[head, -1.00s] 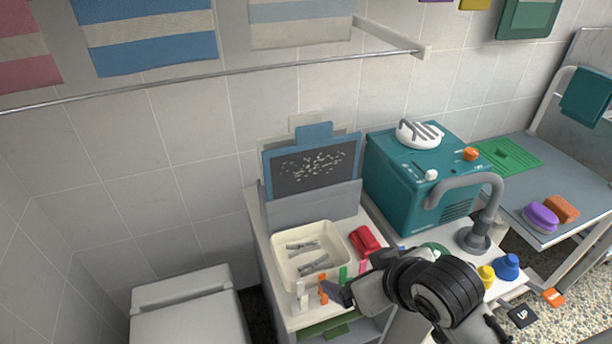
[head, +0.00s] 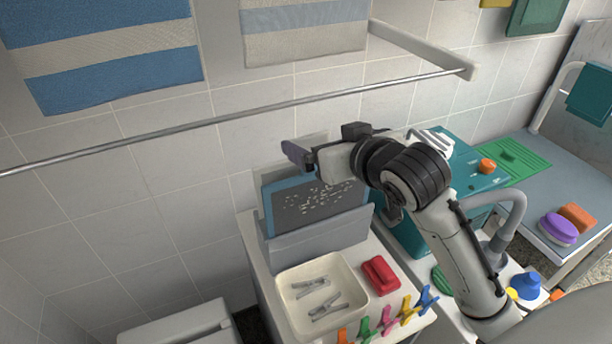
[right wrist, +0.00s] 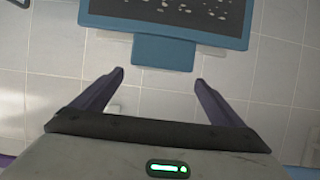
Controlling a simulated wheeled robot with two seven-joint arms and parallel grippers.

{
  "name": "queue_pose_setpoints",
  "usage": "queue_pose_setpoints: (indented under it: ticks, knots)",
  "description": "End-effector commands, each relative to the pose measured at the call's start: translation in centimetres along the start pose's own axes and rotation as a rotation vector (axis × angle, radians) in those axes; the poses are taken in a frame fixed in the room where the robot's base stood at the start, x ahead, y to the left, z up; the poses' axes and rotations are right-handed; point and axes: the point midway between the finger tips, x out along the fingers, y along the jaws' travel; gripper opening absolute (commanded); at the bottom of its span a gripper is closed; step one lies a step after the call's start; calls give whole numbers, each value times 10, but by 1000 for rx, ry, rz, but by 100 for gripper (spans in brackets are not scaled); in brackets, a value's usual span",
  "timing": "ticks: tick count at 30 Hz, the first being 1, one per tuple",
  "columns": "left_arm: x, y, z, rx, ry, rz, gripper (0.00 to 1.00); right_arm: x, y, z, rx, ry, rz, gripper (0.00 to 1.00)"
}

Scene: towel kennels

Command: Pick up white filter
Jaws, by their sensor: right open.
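A filter with a blue frame and a dark mesh flecked with white lint (head: 308,203) stands upright in a grey holder. It is the only filter I can clearly make out, and no plainly white one shows. A pale panel edge shows behind it, partly hidden by my arm. My right gripper (head: 297,154) is above the filter's top edge, empty. In the right wrist view the open fingers (right wrist: 160,78) point toward the filter's blue tab (right wrist: 165,52), which lies in line with the gap between them. I cannot tell how far off it is. My left gripper is not in view.
A cream tray (head: 283,296) with grey clips stands in front of the holder, beside a red object (head: 380,272) and several coloured clips. A teal machine (head: 470,165) is partly behind my arm. A metal rail (head: 230,115) crosses in front of the tiled wall, near my gripper.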

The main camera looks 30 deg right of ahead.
Motion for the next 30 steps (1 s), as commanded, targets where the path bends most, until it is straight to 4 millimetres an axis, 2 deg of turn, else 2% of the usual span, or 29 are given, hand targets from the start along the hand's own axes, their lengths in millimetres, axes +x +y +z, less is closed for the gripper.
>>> queue_pose_setpoints:
  ticks: [5,8,16,25,26,30]
  knots:
    - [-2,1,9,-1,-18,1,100,18,0,0,0,-1,0,92]
    - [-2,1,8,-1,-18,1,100,26,0,1,0,-1,0,92]
    - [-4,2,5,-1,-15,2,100,64,2,4,0,-2,1,92]
    - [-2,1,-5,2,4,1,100,70,2,5,-1,0,0,92]
    - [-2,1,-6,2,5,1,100,70,2,5,-1,-1,0,90]
    - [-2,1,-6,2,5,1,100,70,2,5,-1,-1,0,67]
